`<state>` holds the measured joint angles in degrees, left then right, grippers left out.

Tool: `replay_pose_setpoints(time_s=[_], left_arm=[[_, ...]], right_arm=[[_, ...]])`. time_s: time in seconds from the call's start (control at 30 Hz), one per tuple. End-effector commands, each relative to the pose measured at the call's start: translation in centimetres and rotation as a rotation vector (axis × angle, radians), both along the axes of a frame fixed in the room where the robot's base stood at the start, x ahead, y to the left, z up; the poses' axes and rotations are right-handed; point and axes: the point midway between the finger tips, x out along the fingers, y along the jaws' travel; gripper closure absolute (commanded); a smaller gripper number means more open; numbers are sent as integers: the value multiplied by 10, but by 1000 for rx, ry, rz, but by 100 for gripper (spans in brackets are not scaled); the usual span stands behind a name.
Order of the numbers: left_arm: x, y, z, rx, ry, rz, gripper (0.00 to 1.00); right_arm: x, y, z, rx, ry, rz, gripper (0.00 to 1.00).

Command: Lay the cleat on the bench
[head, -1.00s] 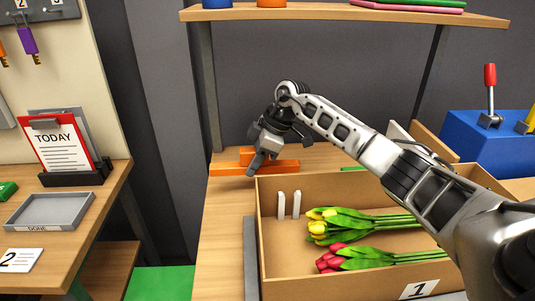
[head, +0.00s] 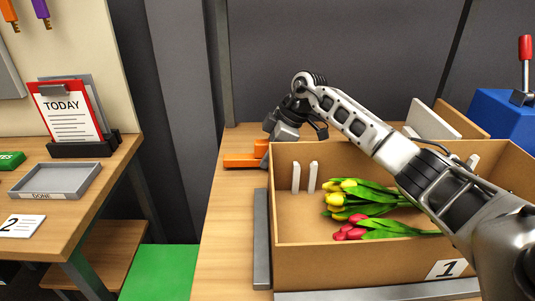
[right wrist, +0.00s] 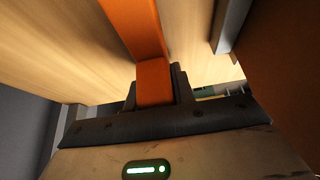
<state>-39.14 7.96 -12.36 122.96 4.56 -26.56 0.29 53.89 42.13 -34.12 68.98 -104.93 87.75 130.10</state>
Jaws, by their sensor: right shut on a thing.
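The orange cleat (head: 241,161) is at the bench's back left, beside the back left corner of the cardboard box. Its right part is hidden behind the box wall. It lies at or just above the wooden bench top (head: 228,215); I cannot tell whether it touches. My right gripper (head: 268,148) is shut on the cleat, its fingertips mostly hidden by the box. In the right wrist view the cleat (right wrist: 138,30) runs up from between the jaws (right wrist: 155,92), with bench wood behind it. My left gripper is not in view.
The cardboard box (head: 350,262) holds yellow tulips (head: 345,195) and red tulips (head: 358,229). A grey strip (head: 261,240) lies along its left side. The bench's front left is clear. A side table with a grey tray (head: 57,180) stands left, across a gap.

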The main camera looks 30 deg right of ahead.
Motion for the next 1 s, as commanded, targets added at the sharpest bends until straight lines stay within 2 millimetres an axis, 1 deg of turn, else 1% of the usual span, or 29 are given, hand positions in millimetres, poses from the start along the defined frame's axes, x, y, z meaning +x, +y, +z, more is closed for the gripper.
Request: replay_pose_setpoints(time_s=[0.23,0.9,0.93,0.97,1.0], left_arm=[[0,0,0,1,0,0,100],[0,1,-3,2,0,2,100],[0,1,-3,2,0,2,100],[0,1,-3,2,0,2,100],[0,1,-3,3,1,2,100]], right_arm=[[0,0,-1,0,0,0,100],[0,0,-15,0,1,0,100],[0,0,-16,0,1,0,72],[0,0,-16,0,1,0,64],[0,0,-16,0,2,1,53]])
